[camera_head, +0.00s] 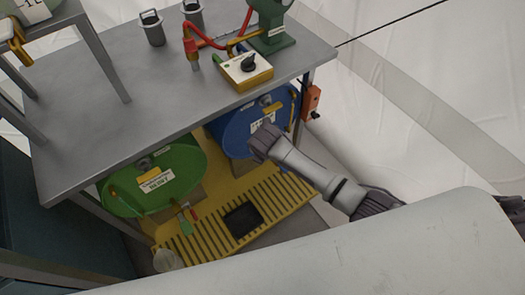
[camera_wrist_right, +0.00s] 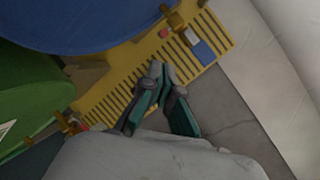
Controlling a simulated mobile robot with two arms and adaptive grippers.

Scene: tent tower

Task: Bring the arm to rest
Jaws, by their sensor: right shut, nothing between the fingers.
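My right arm (camera_head: 320,175) comes in from the right in the head view. Its dark far end is in front of the blue drum under the bench; I cannot tell there whether they touch. In the right wrist view my right gripper (camera_wrist_right: 156,70) is shut, with its fingertips together and nothing between them. It appears over the yellow slatted platform (camera_wrist_right: 110,105). My left gripper is not in view.
A grey metal bench (camera_head: 110,130) stands above a blue drum (camera_head: 235,135) and a green drum (camera_head: 130,195). An orange box (camera_head: 312,103) hangs by the bench's right leg. Open floor lies right.

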